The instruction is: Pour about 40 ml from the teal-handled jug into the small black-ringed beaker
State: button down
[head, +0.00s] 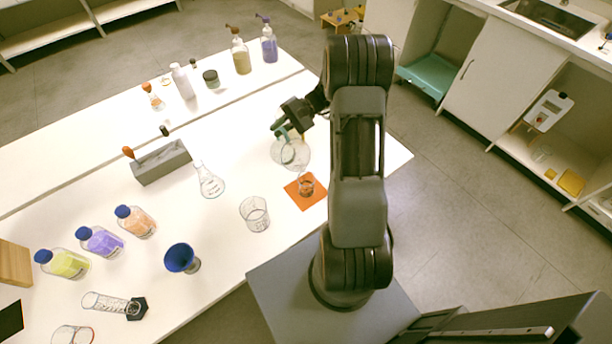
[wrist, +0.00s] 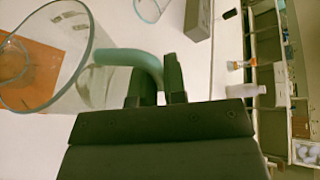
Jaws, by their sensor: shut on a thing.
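The clear jug (head: 293,153) with the teal handle (wrist: 120,57) is in my gripper (head: 285,124). My gripper (wrist: 160,85) is shut on the handle. In the wrist view the jug's wide mouth (wrist: 88,50) fills the left side; I cannot tell its liquid level. The small beaker (head: 306,184) stands on an orange mat (head: 299,200), just below the jug in the head view. The mat (wrist: 28,62) also shows through the jug's glass in the wrist view. The ring on the beaker is too small to make out.
A larger clear beaker (head: 254,214) and a conical flask (head: 209,181) stand to the left. A grey rack (head: 161,163), blue funnel (head: 181,258), colored bottles (head: 100,241) and a tipped cylinder (head: 108,303) are farther left. Pump bottles (head: 241,55) stand at the back.

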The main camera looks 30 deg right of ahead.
jog(key=shift+w+a+f+m+g+p, duration=0.2)
jog(key=shift+w+f+m+g+p, duration=0.15)
jog(key=shift+w+f+m+g, duration=0.6)
jog(key=shift+w+a+r+m+g+p, duration=0.15)
jog(key=shift+w+m+g+p, duration=0.4)
jog(key=shift+w+m+g, duration=0.55)
jog(key=shift+w+a+r+m+g+p, duration=0.1)
jog(key=shift+w+m+g+p, duration=0.45)
jog(key=shift+w+m, duration=0.85)
jog(key=shift+w, duration=0.15)
